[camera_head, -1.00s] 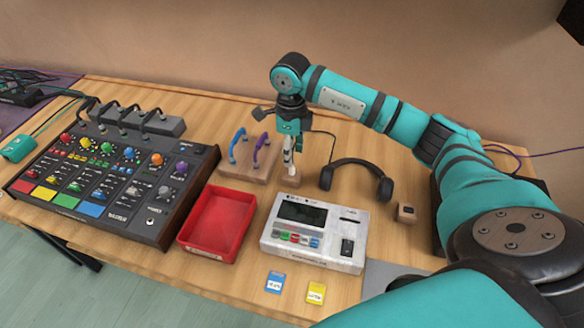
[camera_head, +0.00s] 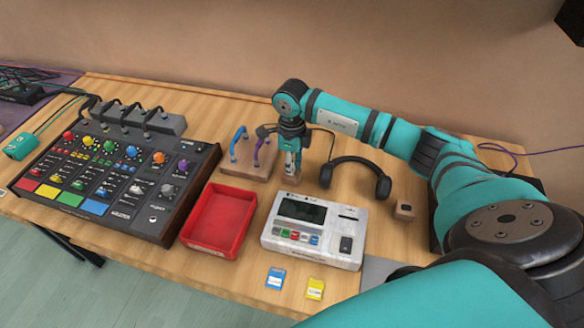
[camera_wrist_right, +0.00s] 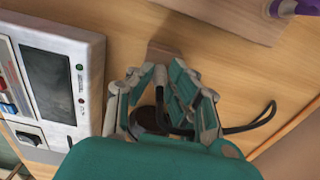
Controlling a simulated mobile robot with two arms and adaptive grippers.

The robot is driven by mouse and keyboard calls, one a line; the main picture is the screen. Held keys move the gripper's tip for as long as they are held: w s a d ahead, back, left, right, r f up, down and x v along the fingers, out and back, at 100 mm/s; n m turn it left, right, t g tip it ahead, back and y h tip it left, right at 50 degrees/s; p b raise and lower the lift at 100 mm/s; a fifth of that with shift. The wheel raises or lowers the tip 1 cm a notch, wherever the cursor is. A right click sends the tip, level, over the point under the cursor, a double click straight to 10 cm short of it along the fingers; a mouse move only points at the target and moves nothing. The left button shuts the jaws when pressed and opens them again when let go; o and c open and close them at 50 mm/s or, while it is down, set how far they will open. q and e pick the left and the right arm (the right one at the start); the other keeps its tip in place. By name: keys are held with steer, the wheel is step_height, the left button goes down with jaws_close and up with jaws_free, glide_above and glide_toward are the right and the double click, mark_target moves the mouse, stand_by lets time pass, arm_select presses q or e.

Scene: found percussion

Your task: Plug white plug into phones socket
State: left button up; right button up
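My right gripper (camera_head: 291,163) points down over a small wooden block (camera_head: 292,182) behind the grey-white device. My left gripper is not in view.
Black headphones (camera_head: 358,165) lie right of the gripper. A wooden stand with blue and purple cables (camera_head: 240,168) is at its left. The red tray (camera_head: 203,245) and grey-white device (camera_head: 270,238) stand in front. Two small cards, blue (camera_head: 275,278) and yellow (camera_head: 315,288), lie near the front edge.

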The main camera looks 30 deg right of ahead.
jaws_close()
steer(key=shift+r, duration=0.1)
